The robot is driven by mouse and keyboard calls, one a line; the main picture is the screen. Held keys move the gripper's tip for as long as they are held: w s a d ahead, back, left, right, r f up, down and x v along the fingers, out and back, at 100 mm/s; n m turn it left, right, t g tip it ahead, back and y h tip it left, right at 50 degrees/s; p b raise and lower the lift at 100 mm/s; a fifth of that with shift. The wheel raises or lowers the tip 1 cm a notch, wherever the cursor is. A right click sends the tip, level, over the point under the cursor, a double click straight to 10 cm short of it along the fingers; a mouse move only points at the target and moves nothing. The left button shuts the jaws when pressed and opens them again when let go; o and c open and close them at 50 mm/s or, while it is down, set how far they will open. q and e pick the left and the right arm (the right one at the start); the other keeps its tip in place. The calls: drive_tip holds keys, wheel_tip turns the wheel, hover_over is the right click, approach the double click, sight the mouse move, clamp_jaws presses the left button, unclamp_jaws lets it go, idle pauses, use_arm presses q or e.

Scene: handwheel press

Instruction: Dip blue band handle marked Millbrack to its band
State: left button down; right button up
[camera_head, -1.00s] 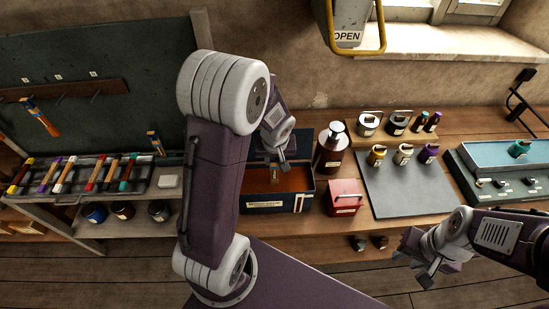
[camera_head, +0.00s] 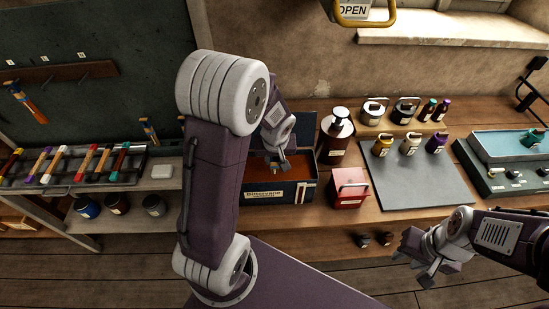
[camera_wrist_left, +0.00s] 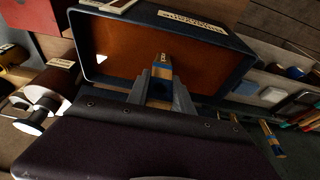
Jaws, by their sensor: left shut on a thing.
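My left gripper (camera_head: 275,160) is over the open dark blue box (camera_head: 303,196), whose inside is orange-brown. In the left wrist view its jaws (camera_wrist_left: 160,88) are shut on a wooden handle (camera_wrist_left: 162,68) with a dark blue band (camera_wrist_left: 158,92). A small label shows near the handle's far end, too small to read. That end points into the box opening; I cannot tell how deep it reaches. The box's front carries a pale label (camera_head: 264,194) that may read "Bittervane". My right gripper (camera_head: 422,266) looks open and empty, low at the right.
A red box (camera_head: 350,188) and a brown bottle (camera_head: 335,142) stand right of the blue box. A grey mat (camera_head: 425,190) with several small jars lies further right. Blue-banded handles hang on the left (camera_head: 27,100) and beside the rack (camera_head: 148,130). Pots (camera_head: 88,207) stand below.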

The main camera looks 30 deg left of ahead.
use_arm(q)
drive_tip(key=shift+f+b, duration=1.55)
drive_tip(key=shift+f, duration=0.35)
drive_tip(key=shift+r+p, duration=6.05)
drive_tip(key=shift+r, duration=1.45)
